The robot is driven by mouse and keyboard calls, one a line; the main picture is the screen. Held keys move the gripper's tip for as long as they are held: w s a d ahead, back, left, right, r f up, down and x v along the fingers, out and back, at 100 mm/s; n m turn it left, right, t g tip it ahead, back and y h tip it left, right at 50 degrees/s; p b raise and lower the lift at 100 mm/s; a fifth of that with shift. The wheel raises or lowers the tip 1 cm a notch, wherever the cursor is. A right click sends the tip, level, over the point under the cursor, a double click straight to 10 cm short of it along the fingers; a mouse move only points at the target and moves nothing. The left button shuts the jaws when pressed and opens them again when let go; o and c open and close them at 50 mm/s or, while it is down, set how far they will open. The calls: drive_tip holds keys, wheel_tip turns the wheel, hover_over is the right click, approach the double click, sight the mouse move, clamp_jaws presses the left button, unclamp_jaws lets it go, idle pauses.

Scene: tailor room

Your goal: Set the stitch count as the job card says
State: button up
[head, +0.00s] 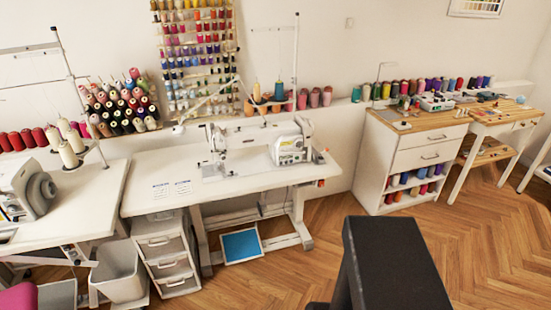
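A white sewing machine (290,148) stands on a white sewing table (240,178) in the middle of the head view. Its body has a small dark and green panel, too small to read. No stitch count setting can be made out. My gripper is not in view.
Another machine (28,190) stands on a table at left. A drawer unit (165,253) and pale bin (118,270) stand below. A wooden-topped cabinet (420,150) is at right. The wood floor (335,210) between table and cabinet is clear. My dark body part hides floor at lower right.

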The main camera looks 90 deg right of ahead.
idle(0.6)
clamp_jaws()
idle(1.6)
